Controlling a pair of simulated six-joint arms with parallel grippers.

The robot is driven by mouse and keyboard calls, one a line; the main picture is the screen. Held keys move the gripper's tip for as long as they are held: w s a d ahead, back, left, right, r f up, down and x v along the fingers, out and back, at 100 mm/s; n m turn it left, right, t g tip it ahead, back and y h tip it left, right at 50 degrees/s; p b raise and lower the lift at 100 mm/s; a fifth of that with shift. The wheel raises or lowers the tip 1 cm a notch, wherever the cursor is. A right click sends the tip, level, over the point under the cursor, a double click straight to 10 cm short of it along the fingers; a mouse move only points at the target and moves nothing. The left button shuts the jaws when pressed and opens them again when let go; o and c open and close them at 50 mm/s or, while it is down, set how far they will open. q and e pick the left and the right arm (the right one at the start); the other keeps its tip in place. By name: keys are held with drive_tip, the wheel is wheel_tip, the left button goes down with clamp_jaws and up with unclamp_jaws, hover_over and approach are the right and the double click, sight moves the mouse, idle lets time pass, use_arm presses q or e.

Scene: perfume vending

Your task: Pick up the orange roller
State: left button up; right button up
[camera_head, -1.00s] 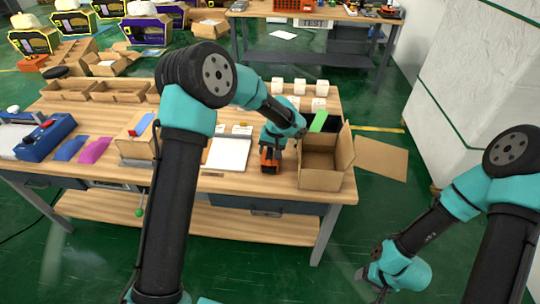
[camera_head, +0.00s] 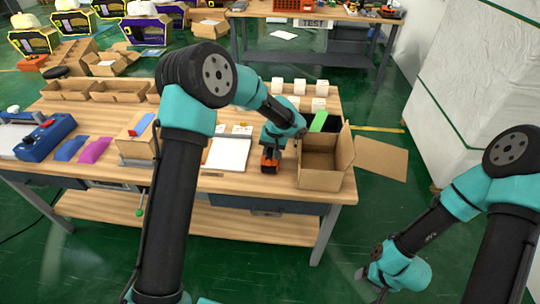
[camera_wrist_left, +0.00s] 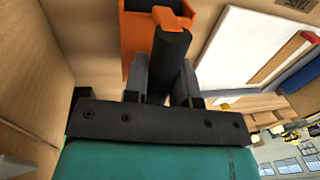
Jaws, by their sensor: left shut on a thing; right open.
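The orange roller (camera_head: 270,162) is on the wooden table just left of the open cardboard box. My left gripper (camera_head: 273,148) is over it from above and shut on its dark handle. In the left wrist view the roller's orange body (camera_wrist_left: 134,38) lies beyond the fingers, and its black handle (camera_wrist_left: 170,46) is between them. I cannot tell whether the roller's bottom touches the table. My right gripper (camera_head: 369,284) is open and empty, low over the green floor at the right.
The open cardboard box (camera_head: 322,178) stands close to the right of the roller. A white panel (camera_head: 229,153) lies to its left. Several small white boxes (camera_head: 299,87) stand behind. A green piece (camera_head: 319,121) is at the back of the box.

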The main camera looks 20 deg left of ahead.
use_arm(q)
drive_tip(key=shift+r, duration=0.2)
wheel_tip(320, 180, up, 2)
drive_tip(key=shift+r, duration=0.1)
drive_tip(key=shift+s+d+r, duration=0.1)
drive_tip(key=shift+s+r, duration=0.25)
drive_tip(key=shift+r, duration=0.2)
drive_tip(key=s+d+r, duration=0.1)
drive_tip(key=s+d, duration=0.3)
drive_tip(key=s, duration=1)
drive_tip(key=shift+s+d+r, duration=0.15)
drive_tip(key=shift+s+r, duration=0.05)
drive_tip(key=shift+s, duration=0.15)
